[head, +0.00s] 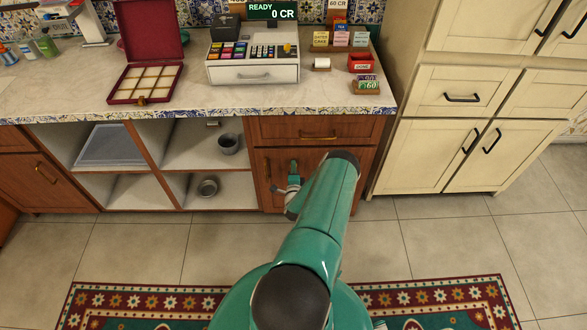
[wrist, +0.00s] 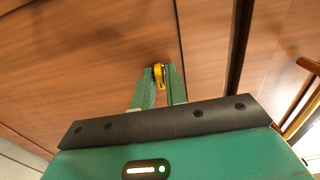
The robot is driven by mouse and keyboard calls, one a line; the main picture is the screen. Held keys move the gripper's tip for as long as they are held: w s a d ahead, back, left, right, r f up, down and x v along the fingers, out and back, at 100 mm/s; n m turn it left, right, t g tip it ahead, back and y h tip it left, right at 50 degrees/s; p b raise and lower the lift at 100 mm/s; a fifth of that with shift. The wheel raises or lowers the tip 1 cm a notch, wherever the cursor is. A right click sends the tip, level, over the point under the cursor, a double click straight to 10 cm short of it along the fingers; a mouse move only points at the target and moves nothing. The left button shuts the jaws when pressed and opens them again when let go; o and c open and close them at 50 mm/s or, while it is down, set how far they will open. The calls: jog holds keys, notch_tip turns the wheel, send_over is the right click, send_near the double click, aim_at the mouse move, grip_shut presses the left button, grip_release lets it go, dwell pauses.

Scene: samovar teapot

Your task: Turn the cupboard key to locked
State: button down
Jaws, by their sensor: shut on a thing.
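The brass-yellow cupboard key (wrist: 159,73) shows in the wrist view, between the tips of my gripper (wrist: 159,82). The two green fingers are shut on it, and they hide part of it. The key's tip and the lock around it are not clear. Behind it is the brown wooden cupboard door (wrist: 85,50). In the head view my gripper (head: 293,168) is at the front of this cupboard door (head: 262,193), under the counter. My arm hides the right part of the door, and the key cannot be made out there.
Cream cabinets (head: 425,150) stand right. A patterned rug (head: 440,296) lies on the floor.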

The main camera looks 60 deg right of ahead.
jog(key=shift+n, duration=9)
jog(key=c, duration=1.6)
grip_release()
jog(key=shift+o, duration=0.2)
jog(key=v, duration=1.3)
jog(key=shift+s+a, duration=0.2)
jog(key=shift+a, duration=0.15)
